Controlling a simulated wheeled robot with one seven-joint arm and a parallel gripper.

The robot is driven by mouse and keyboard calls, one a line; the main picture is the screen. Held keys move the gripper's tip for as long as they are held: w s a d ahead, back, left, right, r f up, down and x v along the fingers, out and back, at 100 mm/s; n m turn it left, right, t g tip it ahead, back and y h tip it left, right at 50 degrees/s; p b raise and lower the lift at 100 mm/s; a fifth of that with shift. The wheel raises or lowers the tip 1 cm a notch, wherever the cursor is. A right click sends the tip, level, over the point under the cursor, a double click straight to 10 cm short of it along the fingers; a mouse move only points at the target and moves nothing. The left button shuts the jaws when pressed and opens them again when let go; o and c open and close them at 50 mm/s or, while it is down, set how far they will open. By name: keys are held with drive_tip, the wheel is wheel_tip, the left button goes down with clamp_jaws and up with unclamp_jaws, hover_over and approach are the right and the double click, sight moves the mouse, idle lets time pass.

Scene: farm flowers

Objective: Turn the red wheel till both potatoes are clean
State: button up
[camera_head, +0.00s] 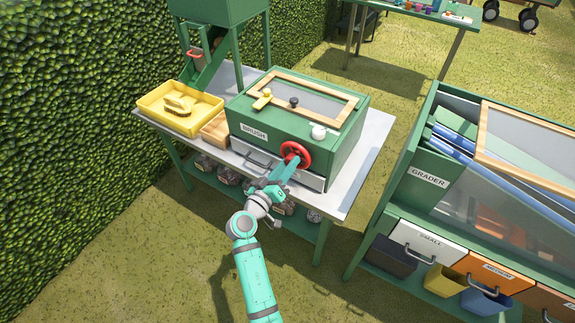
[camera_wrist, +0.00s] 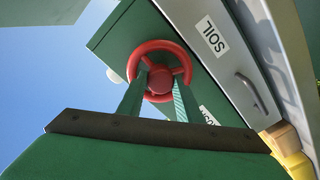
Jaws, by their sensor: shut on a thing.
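The red wheel (camera_head: 296,153) sits on the front face of the green box labelled BRUSH (camera_head: 255,134). My gripper (camera_head: 291,163) reaches up to it, shut on the wheel. In the wrist view the red wheel (camera_wrist: 160,72) faces the camera. The two fingers of my gripper (camera_wrist: 158,92) lie across the wheel's lower part, one on each side of its hub. The box's lid has a wood-framed pane (camera_head: 318,97), but the inside is too dim to make out. I cannot see either potato.
A drawer labelled SOIL (camera_wrist: 212,40) is beside the wheel. A yellow tray with a brush (camera_head: 207,123) and a small wooden box (camera_head: 215,131) stand left on the grey table (camera_head: 365,150). The GRADER machine (camera_head: 430,170) stands right, across a grass gap.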

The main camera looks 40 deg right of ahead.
drive_tip(key=shift+f, duration=0.1)
drive_tip(key=o, duration=1)
drive_tip(key=shift+o, duration=0.2)
drive_tip(key=v, duration=1.1)
